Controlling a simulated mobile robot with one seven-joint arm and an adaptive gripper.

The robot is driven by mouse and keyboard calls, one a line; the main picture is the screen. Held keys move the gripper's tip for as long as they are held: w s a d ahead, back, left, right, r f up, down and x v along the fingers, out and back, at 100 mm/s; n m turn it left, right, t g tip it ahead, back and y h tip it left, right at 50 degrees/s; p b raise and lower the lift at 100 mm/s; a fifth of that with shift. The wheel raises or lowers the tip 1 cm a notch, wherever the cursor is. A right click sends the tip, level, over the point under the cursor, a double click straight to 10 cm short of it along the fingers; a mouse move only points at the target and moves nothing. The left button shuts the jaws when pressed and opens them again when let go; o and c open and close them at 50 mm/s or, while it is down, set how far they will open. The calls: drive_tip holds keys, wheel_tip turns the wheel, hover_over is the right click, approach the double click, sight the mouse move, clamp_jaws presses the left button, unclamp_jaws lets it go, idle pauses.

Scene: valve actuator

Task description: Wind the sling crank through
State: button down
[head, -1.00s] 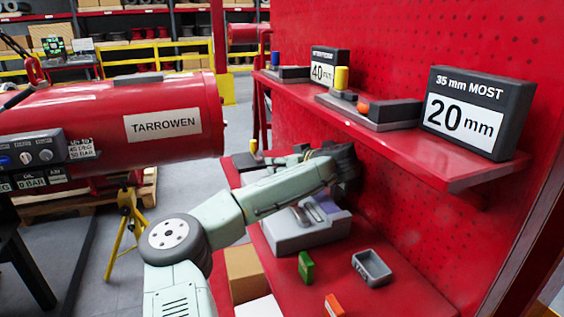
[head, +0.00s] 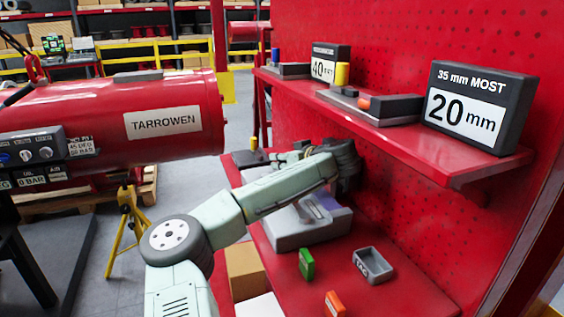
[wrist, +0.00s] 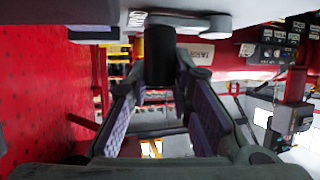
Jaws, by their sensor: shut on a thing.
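My gripper (wrist: 158,80) reaches over the red bench in the head view, its dark end (head: 345,165) above the back of a grey unit (head: 300,232) with a purple part on top. In the wrist view its two fingers, with purple inner pads, close on a dark upright grip (wrist: 160,55), which I take for the crank's handle. A light grey arm-like piece (wrist: 182,22) lies at the far end of that grip. In the head view the handle is hidden behind my gripper, so the crank's angle cannot be told.
A green block (head: 306,263), a grey bin (head: 373,265) and an orange block (head: 334,304) lie on the bench. Above hangs a red shelf (head: 470,165) with a 20 mm sign (head: 480,108). A red tank (head: 80,125) marked TARROWEN stands left.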

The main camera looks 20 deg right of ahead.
drive_tip(key=b, duration=0.1)
drive_tip(key=d+h+b, duration=0.1)
drive_tip(key=shift+s+d+f+m+b, duration=0.25)
drive_tip(key=shift+s+f+m+b, duration=0.05)
drive_tip(key=shift+s+m+b, duration=0.1)
drive_tip(key=shift+d+h+b, duration=0.1)
drive_tip(key=shift+h+b, duration=0.2)
drive_tip(key=shift+b, duration=0.35)
drive_tip(key=shift+r+t+b, duration=0.15)
drive_tip(key=shift+t+b, duration=0.15)
drive_tip(key=shift+b, duration=0.2)
drive_tip(key=shift+a+r+m+h+b, duration=0.1)
drive_tip(key=shift+a+m+h+b, duration=0.2)
drive_tip(key=shift+a+b, duration=0.25)
drive_tip(key=shift+r, duration=0.15)
drive_tip(key=c, duration=1.6)
unclamp_jaws()
drive_tip(key=shift+c, duration=0.2)
drive_tip(key=shift+o, duration=1.1)
drive_tip(key=shift+a, duration=0.2)
